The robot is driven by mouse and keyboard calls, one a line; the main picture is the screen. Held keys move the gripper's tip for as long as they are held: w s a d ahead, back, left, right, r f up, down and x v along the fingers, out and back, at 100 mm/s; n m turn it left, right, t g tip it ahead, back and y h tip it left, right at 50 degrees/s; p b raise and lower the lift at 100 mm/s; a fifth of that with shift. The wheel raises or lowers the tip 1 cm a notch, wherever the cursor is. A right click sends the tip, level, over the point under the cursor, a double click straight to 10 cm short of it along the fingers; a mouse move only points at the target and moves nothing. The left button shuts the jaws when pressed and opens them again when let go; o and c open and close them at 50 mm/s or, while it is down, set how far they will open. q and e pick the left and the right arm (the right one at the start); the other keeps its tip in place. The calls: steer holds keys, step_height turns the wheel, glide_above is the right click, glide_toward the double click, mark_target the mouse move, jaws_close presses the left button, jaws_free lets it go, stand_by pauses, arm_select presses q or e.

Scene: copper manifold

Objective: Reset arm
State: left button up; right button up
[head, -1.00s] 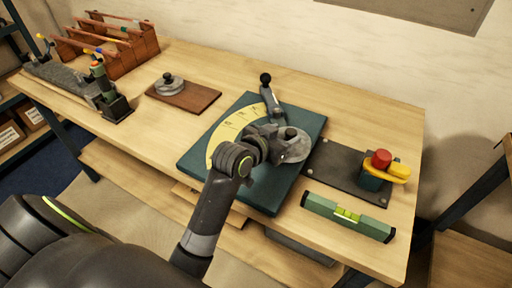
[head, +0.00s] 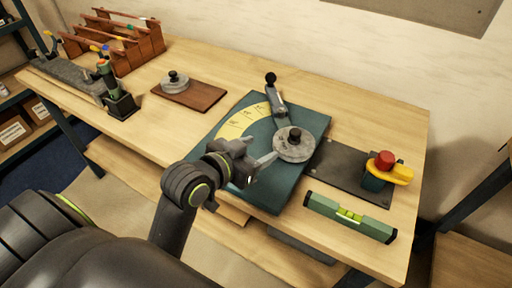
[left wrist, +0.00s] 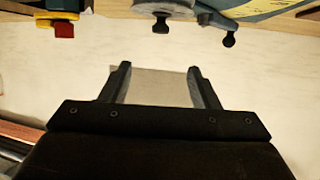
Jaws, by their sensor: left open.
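The bending fixture is a dark teal plate (head: 262,185) with a yellow angle scale (head: 243,122). A grey round disc (head: 294,144) with a dark knob sits on it, and a lever arm with a black ball knob (head: 271,78) reaches from the disc toward the back. My left gripper (head: 262,170) is over the plate, just left of the disc. Its jaws are open and empty in the left wrist view (left wrist: 155,85), where the wall is behind them. The disc and black knobs show at the top of that view. My right gripper is not in view.
A green level (head: 349,217) lies at the front right. A red button with a yellow handle (head: 385,168) stands on a dark plate. A brown board (head: 205,98) with a round weight is further left. A wooden rack (head: 125,45) and a clamp stand (head: 118,98) are at the far left.

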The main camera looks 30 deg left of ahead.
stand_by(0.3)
arm_select(q)
steer(key=s+a+f+g, duration=0.1)
steer(key=s+f, duration=0.1)
steer(key=f, duration=0.1)
steer(key=s+a+f+n+g+y, duration=0.1)
steer(key=s+f, duration=0.1)
steer(key=f, duration=0.1)
steer(key=s+a+f+g+y, duration=0.1)
steer(key=s+f, duration=0.1)
steer(key=f, duration=0.1)
steer(key=shift+a+f+g, duration=0.2)
steer(key=shift+a+g, duration=0.1)
steer(key=shift+a, duration=0.05)
steer(key=s+a+f+n+g+y, duration=0.1)
steer(key=s+a+f+g+y, duration=0.15)
steer(key=s+f, duration=0.35)
steer(key=s+a+f+n+g+y, duration=0.1)
steer(key=s+a+f+g, duration=0.3)
steer(key=s, duration=0.5)
step_height(320, 180, down, 26)
steer(key=g, duration=0.1)
steer(key=s+f+g+h, duration=0.1)
steer(key=s+f, duration=1.3)
steer(key=s, duration=0.1)
steer(key=shift+d+f, duration=0.15)
steer(key=shift+d, duration=0.25)
